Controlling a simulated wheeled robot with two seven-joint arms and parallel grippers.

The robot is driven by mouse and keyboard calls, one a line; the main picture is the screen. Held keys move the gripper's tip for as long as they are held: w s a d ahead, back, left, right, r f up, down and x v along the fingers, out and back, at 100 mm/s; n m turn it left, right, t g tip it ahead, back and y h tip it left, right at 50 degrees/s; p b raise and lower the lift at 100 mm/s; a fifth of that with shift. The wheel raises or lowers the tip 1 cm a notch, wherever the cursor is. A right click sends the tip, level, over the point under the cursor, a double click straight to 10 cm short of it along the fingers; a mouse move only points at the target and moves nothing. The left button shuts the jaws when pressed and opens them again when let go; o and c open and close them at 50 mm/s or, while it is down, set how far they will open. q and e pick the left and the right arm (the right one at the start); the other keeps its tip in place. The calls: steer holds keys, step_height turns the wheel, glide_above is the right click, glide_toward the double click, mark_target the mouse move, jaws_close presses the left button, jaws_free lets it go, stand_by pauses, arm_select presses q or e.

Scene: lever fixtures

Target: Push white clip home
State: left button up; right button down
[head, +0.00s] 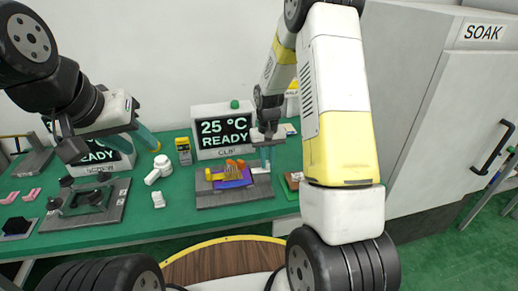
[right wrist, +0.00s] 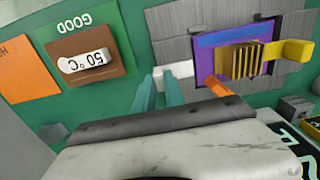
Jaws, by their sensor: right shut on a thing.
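The white clip (right wrist: 181,70) is a small white bar at the edge of the grey fixture plate (right wrist: 167,22), in the right wrist view. My right gripper (right wrist: 160,88) is shut on it, its teal fingers at the bar's outer end. In the head view my right gripper (head: 265,157) points down at the right side of the fixture. A purple board (right wrist: 206,61) with a gold finned block (right wrist: 241,61) lies on the plate. A yellow clip (right wrist: 291,51) is at its far side, an orange clip (right wrist: 215,86) near the gripper. My left gripper (head: 146,138) hangs to the left; its opening is unclear.
A "25 °C READY" display (head: 225,131) stands behind the fixture. A yellow-topped block (head: 183,151) and loose white pieces (head: 158,169) lie to the left. Another grey fixture (head: 88,203) is further left. A brown "50 °C" card (right wrist: 88,60) lies beside the right gripper.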

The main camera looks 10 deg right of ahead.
mark_target(253, 171)
steer(key=a, duration=0.5)
steer(key=shift+s, duration=0.1)
steer(key=shift+a, duration=0.1)
steer(key=c, duration=1.4)
jaws_free()
steer(key=shift+r, duration=0.1)
step_height(253, 171, up, 8)
